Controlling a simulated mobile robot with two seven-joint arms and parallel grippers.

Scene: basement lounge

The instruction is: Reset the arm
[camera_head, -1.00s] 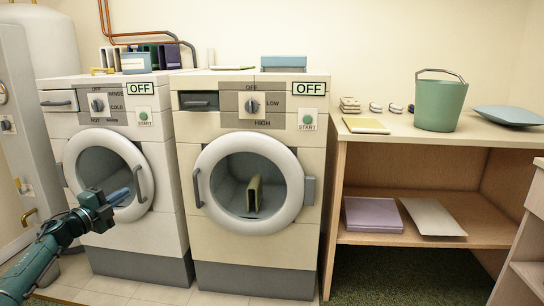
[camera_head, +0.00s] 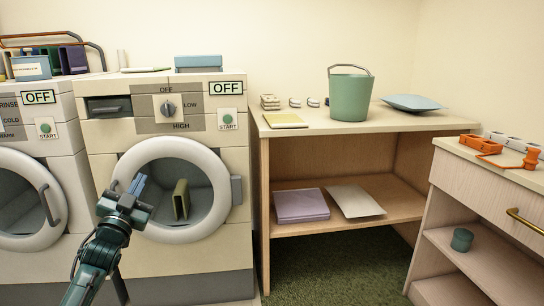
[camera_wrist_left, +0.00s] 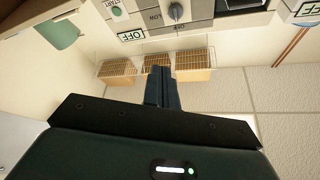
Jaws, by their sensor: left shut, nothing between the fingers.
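My left arm comes in from the lower left in the head view. Its gripper (camera_head: 138,184) is in front of the right-hand machine (camera_head: 190,262), before the left side of the round door. The fingers point upward and are shut with nothing between them. The wrist view also shows the left gripper (camera_wrist_left: 162,86) with its two dark fingers side by side. My right gripper is not in view.
A drawer cabinet (camera_head: 480,190) stands at the right. Green carpet lies free between them. The wrist view shows wicker baskets (camera_wrist_left: 194,64).

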